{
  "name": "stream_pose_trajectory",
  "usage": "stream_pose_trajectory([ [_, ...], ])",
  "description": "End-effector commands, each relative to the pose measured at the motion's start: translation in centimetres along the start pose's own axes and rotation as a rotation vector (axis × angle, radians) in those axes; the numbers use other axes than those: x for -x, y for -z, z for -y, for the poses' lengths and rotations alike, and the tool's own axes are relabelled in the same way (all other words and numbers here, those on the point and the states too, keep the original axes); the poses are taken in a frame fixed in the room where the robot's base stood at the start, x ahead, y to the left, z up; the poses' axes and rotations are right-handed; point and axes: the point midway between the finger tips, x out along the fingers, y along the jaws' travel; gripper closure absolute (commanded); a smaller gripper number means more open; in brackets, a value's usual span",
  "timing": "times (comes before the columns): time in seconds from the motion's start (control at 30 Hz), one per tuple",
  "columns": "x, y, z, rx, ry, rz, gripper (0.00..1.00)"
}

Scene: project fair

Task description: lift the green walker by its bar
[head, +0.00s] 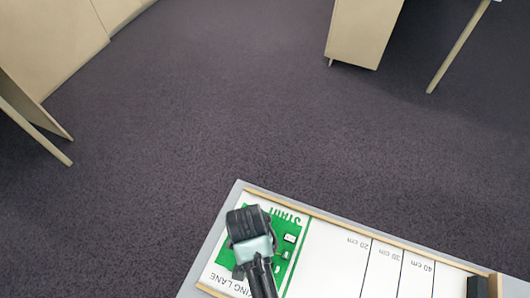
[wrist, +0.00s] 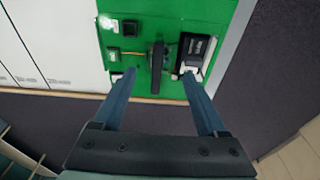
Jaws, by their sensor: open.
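The green walker (wrist: 140,36) shows in the wrist view as a green board with small black and white parts on it. A dark upright bar (wrist: 157,54) stands at its middle, and a black block (wrist: 196,46) sits to the right. The board's edges are hard to tell from the green start zone under it. My gripper (wrist: 159,76) is open and empty, with one finger on each side of the bar's line. I cannot tell how far the tips are above the board. In the head view my gripper (head: 250,230) hides most of the walker (head: 290,239).
The walker is on the start end of a white lane board (head: 335,262) with distance lines and low wooden edge strips. A small dark block (head: 478,287) stands at the lane's right end. Carpet (head: 215,120) around the board is clear; pale furniture (head: 365,30) stands beyond.

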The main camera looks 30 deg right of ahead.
Motion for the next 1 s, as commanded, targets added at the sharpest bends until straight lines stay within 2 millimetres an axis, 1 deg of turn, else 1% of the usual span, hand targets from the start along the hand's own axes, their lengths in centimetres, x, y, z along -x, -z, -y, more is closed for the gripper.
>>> stream_pose_trajectory([
  [0.3, -3.9, 0.1, -0.3, 0.000, -0.001, 0.002, 0.25],
  [0.4, -4.7, 0.1, -0.3, 0.000, 0.000, 0.001, 0.25],
  [0.67, -4.9, 0.1, -0.3, 0.000, 0.001, -0.001, 0.25],
  [0.7, -4.9, 0.1, -0.3, 0.000, 0.001, 0.000, 0.27],
  [0.77, -4.9, 0.1, -0.3, 0.000, 0.001, 0.000, 0.38],
  [0.9, -4.9, 0.1, -0.3, 0.000, 0.000, 0.000, 0.63],
  [0.97, -4.9, 0.1, -0.3, 0.000, 0.000, 0.000, 0.74],
  [1.0, -4.9, 0.1, -0.3, 0.000, 0.000, 0.000, 0.81],
])
